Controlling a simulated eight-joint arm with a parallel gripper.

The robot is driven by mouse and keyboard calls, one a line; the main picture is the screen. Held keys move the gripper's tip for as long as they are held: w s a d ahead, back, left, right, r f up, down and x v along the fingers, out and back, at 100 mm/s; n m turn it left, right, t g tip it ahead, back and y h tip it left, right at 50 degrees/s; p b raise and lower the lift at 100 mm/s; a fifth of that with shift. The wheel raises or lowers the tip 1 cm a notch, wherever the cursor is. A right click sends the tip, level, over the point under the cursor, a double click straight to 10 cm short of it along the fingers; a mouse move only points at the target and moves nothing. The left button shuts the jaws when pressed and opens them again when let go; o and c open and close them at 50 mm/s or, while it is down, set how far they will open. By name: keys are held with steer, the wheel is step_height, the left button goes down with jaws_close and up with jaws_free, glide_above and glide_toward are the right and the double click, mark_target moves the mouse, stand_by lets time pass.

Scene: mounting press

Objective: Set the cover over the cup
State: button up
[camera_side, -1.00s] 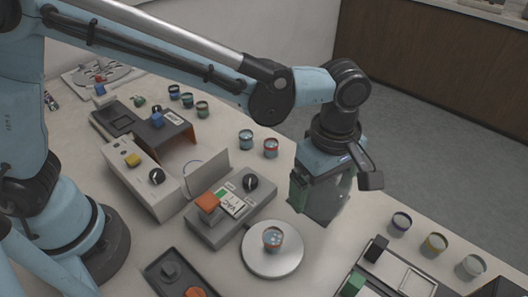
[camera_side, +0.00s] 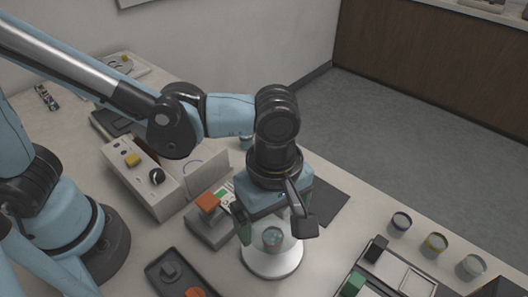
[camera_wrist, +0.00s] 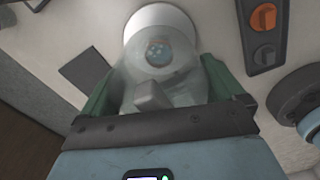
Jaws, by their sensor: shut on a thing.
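My gripper (camera_side: 271,226) is shut on a clear, bell-shaped cover (camera_side: 289,245). In the wrist view, the green fingers of my gripper (camera_wrist: 160,85) clasp the cover (camera_wrist: 185,88) from both sides. The cup (camera_wrist: 157,53) shows through the cover in the wrist view, near the middle of the plate (camera_wrist: 160,14). The cover is in line with the cup, over the plate. I cannot tell whether its rim touches the plate.
A grey box with an orange lever (camera_side: 208,202) stands close left of the plate. A dark tray (camera_side: 175,275) lies at the front left. A dark mat (camera_side: 328,200) lies bare behind right. Several small cups (camera_side: 436,243) stand at right, past a framed tray (camera_side: 395,272).

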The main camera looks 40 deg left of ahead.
steer(key=shift+f, duration=2.75)
steer(key=shift+f, duration=0.15)
steer(key=o, duration=0.7)
step_height(320, 180, up, 7)
stand_by(1.0)
